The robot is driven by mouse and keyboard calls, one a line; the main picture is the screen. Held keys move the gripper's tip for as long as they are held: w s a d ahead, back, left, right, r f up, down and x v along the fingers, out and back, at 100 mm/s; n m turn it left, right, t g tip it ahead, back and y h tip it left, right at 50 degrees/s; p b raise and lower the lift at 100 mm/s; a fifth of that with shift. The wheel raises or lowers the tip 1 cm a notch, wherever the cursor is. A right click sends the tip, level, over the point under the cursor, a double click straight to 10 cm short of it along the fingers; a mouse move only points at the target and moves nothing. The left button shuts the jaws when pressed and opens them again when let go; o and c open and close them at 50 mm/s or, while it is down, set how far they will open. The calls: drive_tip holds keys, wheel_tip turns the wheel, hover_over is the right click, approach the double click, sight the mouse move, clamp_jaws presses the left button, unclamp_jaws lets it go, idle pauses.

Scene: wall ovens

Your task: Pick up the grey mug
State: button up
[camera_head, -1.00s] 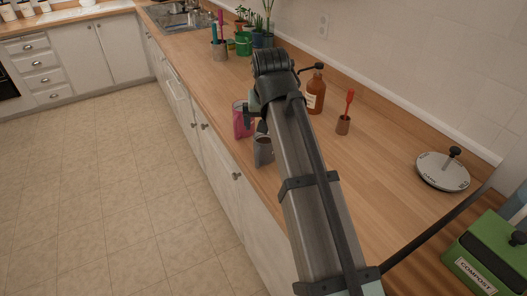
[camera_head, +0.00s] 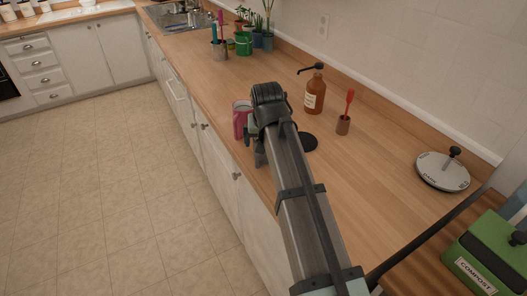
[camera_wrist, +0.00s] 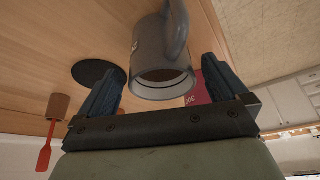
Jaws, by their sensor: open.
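The grey mug (camera_wrist: 160,58) shows large in the wrist view, its open rim facing the camera and its handle on the upper right side. My gripper (camera_wrist: 161,68) is open, with one dark finger on each side of the mug in the picture. The mug appears just beyond or between the fingertips; I see no clear contact and cannot judge the depth. In the head view my gripper (camera_head: 254,143) is low over the counter's front edge, and my arm hides most or all of the mug.
A pink container (camera_head: 241,119) stands close to the gripper on the wooden counter (camera_head: 375,190). A black disc (camera_head: 308,142) lies right of the arm. A brown pump bottle (camera_head: 315,95) and a small pot with a red brush (camera_head: 344,122) stand behind it.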

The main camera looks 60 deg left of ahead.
drive_tip(key=shift+x, duration=1.35)
drive_tip(key=shift+c, duration=0.5)
drive_tip(key=c, duration=1.2)
drive_tip(key=shift+r, duration=0.2)
drive_tip(key=shift+c, duration=0.3)
